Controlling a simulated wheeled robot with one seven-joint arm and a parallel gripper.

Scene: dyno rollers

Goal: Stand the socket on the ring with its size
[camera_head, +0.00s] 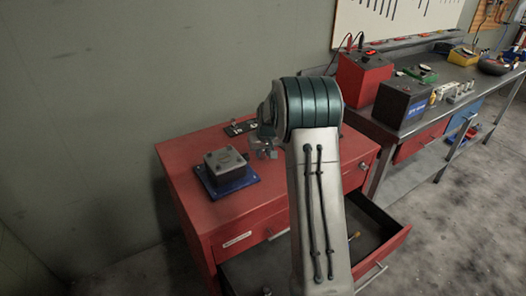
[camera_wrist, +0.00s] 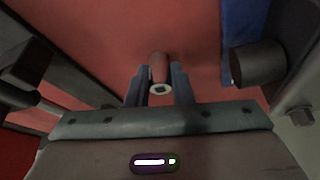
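In the wrist view a small socket (camera_wrist: 160,89) lies between the fingertips of my gripper (camera_wrist: 160,93). Its pale round end with a dark square hole faces the camera, and its body looks reddish. Both fingers appear to touch its sides. In the head view my gripper (camera_head: 263,149) is low over the red cabinet top, right of the blue-based block. A dark plate (camera_head: 240,128) with pale marks lies just behind it. Single rings and sizes are too small to read, and my arm hides part of the cabinet top.
A dark block (camera_head: 225,163) stands on a blue base (camera_head: 234,184) on the red cabinet (camera_head: 196,205). An open drawer (camera_head: 367,236) juts out at front right. A workbench with a red box (camera_head: 362,78) and a dark box (camera_head: 401,101) stands to the right.

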